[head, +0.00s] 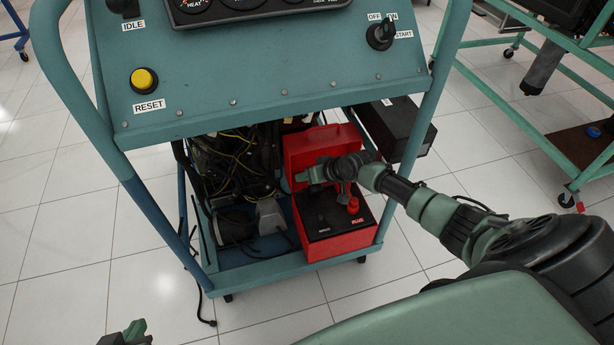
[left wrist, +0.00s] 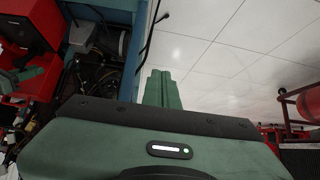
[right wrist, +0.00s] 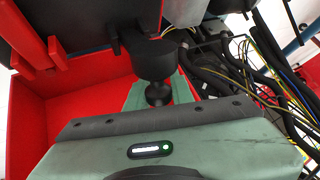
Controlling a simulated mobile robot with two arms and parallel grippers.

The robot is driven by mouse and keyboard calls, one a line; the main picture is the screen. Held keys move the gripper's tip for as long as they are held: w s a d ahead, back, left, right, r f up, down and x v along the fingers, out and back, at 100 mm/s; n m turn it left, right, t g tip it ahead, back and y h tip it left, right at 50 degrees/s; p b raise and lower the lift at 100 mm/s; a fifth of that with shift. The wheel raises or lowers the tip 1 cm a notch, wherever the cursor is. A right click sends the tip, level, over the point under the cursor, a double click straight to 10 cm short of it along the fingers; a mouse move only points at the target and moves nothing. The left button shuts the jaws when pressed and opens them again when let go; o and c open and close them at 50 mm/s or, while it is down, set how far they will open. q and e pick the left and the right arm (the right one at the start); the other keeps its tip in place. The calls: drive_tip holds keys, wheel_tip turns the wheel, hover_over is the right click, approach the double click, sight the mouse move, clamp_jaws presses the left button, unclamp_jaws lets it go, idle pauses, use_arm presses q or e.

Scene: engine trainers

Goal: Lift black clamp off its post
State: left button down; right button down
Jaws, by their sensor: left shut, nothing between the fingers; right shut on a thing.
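A red battery box (head: 339,245) with a black top stands on the lower shelf of the teal cart. Its top bears MINUS and PLUS labels, with a red terminal cap (head: 352,206) on the PLUS side. My right gripper (head: 306,175) reaches in from the right above the box. In the right wrist view it is shut on a black rounded piece, seemingly the black clamp (right wrist: 154,62). The post is hidden, so I cannot tell whether the clamp still touches it. My left gripper (head: 128,334) is low at the left, away from the box; the left wrist view shows its fingers (left wrist: 158,88) shut and empty.
The cart's control panel (head: 270,85) overhangs the box. Wiring and engine parts (head: 235,165) crowd the left of the box. A black box (head: 398,128) hangs at the right side. The tiled floor (head: 60,260) in front is open.

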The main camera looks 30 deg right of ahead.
drive_tip(key=shift+s+d+f, duration=0.1)
drive_tip(key=shift+f, duration=0.15)
drive_tip(key=c, duration=1.6)
unclamp_jaws()
drive_tip(key=o, duration=0.4)
drive_tip(key=shift+f, duration=0.1)
drive_tip(key=shift+c, duration=0.2)
use_arm(q)
drive_tip(key=shift+w+d+f, duration=0.1)
use_arm(e)
drive_tip(key=p+v, duration=0.2)
drive_tip(key=v, duration=0.1)
drive_tip(key=shift+s+r, duration=0.1)
drive_tip(key=shift+r, duration=0.25)
use_arm(q)
drive_tip(key=s+a+f+g+y+p, duration=0.1)
drive_tip(key=s+a+g, duration=0.2)
drive_tip(key=s, duration=0.6)
drive_tip(key=shift+s+f+g, duration=0.15)
drive_tip(key=shift+f+g, duration=0.15)
drive_tip(key=shift+g, duration=0.6)
use_arm(e)
drive_tip(key=v, duration=0.4)
drive_tip(key=shift+s, duration=0.1)
